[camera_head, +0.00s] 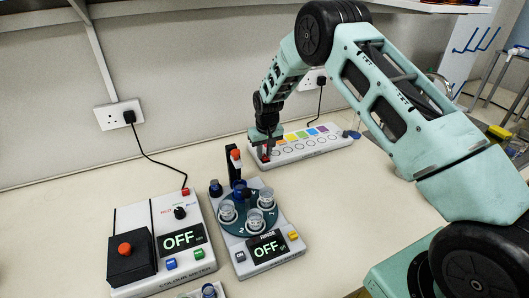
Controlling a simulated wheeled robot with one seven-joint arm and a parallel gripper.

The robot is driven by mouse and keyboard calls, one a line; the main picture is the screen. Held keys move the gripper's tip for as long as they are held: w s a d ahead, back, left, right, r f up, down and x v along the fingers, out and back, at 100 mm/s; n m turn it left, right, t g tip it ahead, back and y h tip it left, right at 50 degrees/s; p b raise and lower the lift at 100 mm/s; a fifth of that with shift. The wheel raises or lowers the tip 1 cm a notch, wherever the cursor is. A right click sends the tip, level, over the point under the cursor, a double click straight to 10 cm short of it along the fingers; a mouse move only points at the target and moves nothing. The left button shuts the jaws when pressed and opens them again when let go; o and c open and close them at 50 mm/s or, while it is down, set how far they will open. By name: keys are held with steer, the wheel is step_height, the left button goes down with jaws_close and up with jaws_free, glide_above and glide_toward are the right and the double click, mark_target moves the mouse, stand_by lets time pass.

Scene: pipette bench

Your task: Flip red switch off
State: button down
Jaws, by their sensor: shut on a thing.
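A white power strip (318,149) lies against the back wall with a row of coloured squares along it. The red switch (265,157) is at its left end, mostly covered by my gripper. My gripper (265,150) points down at that left end and is shut on the red switch. The fingertips are small here, and I cannot tell which way the switch is tipped.
A colour meter (137,220) reading OFF stands at the front left. Beside it is a rinse unit (290,230), also reading OFF, with clear cups on a round turntable (232,222). A wall socket (118,114) has a black cable. The bench right of the units is clear.

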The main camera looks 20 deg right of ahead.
steer(key=c, duration=1.2)
jaws_free()
steer(key=shift+c, duration=0.2)
steer(key=shift+r, duration=0.1)
step_height(320, 180, up, 17)
steer(key=s+b, duration=0.2)
steer(key=b, duration=0.3)
steer(key=shift+s, duration=0.15)
steer(key=s+a+r+n+g+y, duration=0.1)
steer(key=s+a+n, duration=0.1)
steer(key=s+a, duration=0.8)
steer(key=s+a+r+n+y, duration=0.1)
steer(key=s+a+r+n, duration=0.1)
steer(key=s+a, duration=0.75)
steer(key=s+d+f+n, duration=0.1)
steer(key=s+n, duration=0.1)
steer(key=s, duration=0.9)
steer(key=s+d+f+n+h, duration=0.1)
steer(key=s+f, duration=0.1)
steer(key=s, duration=1)
steer(key=shift+s+d+n+g, duration=0.2)
steer(key=shift+s+n+g, duration=0.1)
steer(key=shift+n, duration=0.1)
